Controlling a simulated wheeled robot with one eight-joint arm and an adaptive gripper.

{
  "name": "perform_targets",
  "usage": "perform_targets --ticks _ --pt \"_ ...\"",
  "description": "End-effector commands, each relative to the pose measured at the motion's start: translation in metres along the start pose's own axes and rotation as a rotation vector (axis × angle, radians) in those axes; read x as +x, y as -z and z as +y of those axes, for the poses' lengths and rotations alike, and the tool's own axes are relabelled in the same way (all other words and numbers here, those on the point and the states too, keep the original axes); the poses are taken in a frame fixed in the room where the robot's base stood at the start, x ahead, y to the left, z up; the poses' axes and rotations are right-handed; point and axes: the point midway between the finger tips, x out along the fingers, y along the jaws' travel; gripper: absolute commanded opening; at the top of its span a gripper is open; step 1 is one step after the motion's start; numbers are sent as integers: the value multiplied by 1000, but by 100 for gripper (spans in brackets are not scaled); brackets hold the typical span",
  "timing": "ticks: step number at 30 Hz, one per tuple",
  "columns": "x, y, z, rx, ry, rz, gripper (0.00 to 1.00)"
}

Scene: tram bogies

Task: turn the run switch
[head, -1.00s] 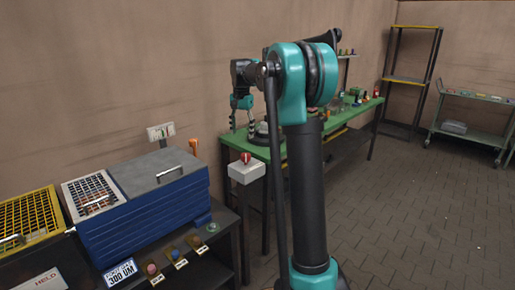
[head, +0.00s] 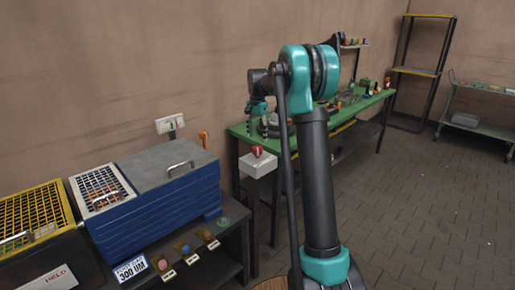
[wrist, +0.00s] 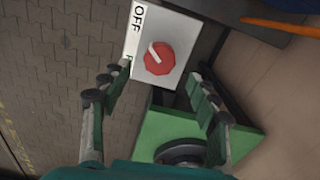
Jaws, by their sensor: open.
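The run switch is a red round knob (wrist: 159,58) with a white pointer bar, on a light grey box (wrist: 178,28). The box face carries the word OFF and part of a green letter along one edge. The knob also shows in the head view (head: 257,152), on its box (head: 259,165) at the near end of the green bench. My gripper (wrist: 160,85) is open and empty in the wrist view, its fingers apart on either side below the knob, not touching it. In the head view my gripper (head: 264,128) is partly hidden behind my arm.
A green bench (head: 240,130) runs along the wall behind the switch box, with several small items on it. A blue bin (head: 160,205) with a grey lid stands at left beside a yellow-grated bin (head: 35,215). Open paved floor (head: 430,220) lies at right.

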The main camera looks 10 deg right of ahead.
Motion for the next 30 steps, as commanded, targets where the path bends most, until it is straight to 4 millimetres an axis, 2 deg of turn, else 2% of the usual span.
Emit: perform_targets --ticks 3,10,15,23,30 --pt "23 0 0 0 0 0 61" --pt "53 0 0 0 0 0 61" --pt "62 0 0 0 0 0 61" --pt "63 0 0 0 0 0 61" --pt "62 0 0 0 0 0 32"
